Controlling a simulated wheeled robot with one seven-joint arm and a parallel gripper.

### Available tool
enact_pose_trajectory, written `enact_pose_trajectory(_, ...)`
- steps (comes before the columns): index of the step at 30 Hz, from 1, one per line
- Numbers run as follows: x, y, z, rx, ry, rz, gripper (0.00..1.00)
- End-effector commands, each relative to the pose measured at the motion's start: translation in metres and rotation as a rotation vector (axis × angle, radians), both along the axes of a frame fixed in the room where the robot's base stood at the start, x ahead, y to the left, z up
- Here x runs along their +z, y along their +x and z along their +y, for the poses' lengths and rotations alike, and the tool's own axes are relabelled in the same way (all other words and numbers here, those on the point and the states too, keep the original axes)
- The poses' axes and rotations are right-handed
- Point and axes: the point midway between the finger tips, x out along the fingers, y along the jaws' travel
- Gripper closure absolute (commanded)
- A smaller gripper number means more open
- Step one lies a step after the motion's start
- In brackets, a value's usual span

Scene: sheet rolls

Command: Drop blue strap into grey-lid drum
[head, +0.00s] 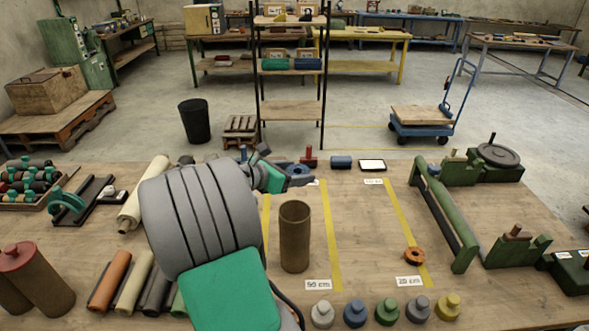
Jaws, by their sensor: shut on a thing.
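My gripper (294,182) is at the back of the workbench, partly hidden behind my own large grey arm link. It is shut on a small blue thing, which looks like the blue strap (298,169); its outline is hard to make out. A tall brown drum (295,242) stands upright on the bench, in front of and below my gripper, with its top open and no lid on it. A round dark grey disc with an upright handle (498,154) lies on a green stand at the right; I cannot tell whether it is a drum lid.
An orange ring (413,254) and several coloured knobbed pieces (388,311) lie at the front. A green frame (443,215) stands at the right. The bench between the yellow strips is mostly clear.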

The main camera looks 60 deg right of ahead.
Motion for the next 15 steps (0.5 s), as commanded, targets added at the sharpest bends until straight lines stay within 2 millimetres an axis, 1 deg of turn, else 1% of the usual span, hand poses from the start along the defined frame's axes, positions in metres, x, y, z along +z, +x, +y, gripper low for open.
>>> enact_pose_trajectory(1,-0.008,0.000,0.000,0.001,0.000,0.000,0.78)
enact_pose_trajectory(9,-0.040,0.001,0.000,0.003,-0.002,-0.003,0.78)
enact_pose_trajectory(12,-0.051,0.001,0.000,0.004,-0.003,-0.002,0.78)
enact_pose_trajectory(15,-0.058,0.001,0.000,0.004,-0.002,-0.002,0.78)
